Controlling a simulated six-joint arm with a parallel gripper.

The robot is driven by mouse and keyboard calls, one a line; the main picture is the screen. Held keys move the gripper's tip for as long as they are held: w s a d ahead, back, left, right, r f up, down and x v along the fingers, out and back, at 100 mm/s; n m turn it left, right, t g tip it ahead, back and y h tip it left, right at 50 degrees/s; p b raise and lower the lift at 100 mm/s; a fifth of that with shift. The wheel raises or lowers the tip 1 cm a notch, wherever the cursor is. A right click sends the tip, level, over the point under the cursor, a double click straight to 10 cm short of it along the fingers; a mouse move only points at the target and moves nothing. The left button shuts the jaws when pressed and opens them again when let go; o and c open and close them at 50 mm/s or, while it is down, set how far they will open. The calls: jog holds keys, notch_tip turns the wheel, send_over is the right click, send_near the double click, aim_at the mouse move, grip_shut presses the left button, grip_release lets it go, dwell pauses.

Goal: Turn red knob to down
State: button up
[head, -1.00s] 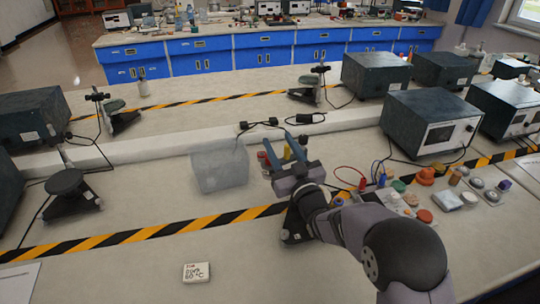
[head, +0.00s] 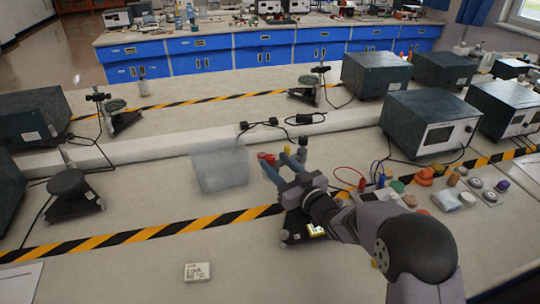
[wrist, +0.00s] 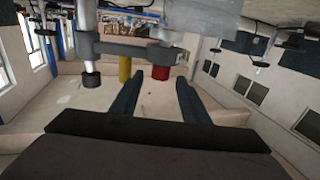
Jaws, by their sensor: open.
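The red knob (wrist: 160,72) shows in the wrist view as a short red cylinder on a grey bar, just beyond my fingertips and roughly in line with the gap between them. A red part (head: 266,157) also shows in the head view beside my fingertips. A yellow cylinder (wrist: 125,68) is left of the red knob in the wrist view. My gripper (wrist: 157,85) is open, with nothing between its two blue fingers. It also shows in the head view (head: 274,158). My arm hides much of the stand that carries the knob. Which way the knob points cannot be told.
A translucent box (head: 220,167) stands left of my gripper. Dark instrument boxes (head: 430,122) and small items stand to the right. A black and yellow striped line (head: 140,236) crosses the bench. The front left bench is mostly clear, with a small label block (head: 198,272).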

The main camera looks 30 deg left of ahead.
aim_at(273, 160)
jog(key=shift+p+x, duration=0.4)
jog(key=shift+x, duration=1.55)
jog(key=c, duration=1.1)
